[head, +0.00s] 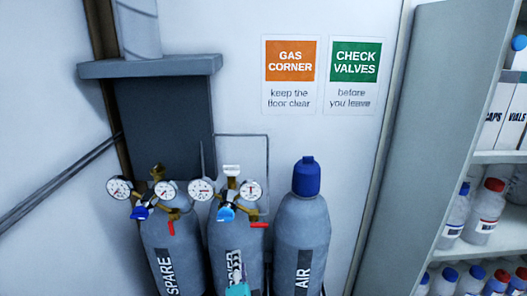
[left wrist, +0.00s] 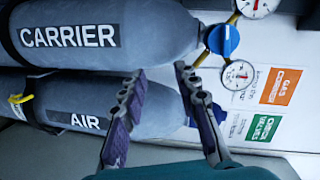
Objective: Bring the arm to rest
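My left gripper (head: 237,265) shows small at the bottom of the head view, in front of the middle cylinder's label. In the left wrist view its two fingers (left wrist: 157,72) are spread apart, with nothing held between them. The grey CARRIER cylinder (left wrist: 160,30) lies across the top of that view, with a blue valve knob (left wrist: 223,39) and gauges at its end. The AIR cylinder (left wrist: 60,88) shows behind the fingers. My right gripper is in neither view.
In the head view the SPARE cylinder (head: 165,235), the middle cylinder (head: 222,240) and the blue-capped AIR cylinder (head: 302,230) stand in a row by the wall. A shelf unit (head: 420,120) with bottles stands at right. Two signs (head: 322,75) hang on the wall.

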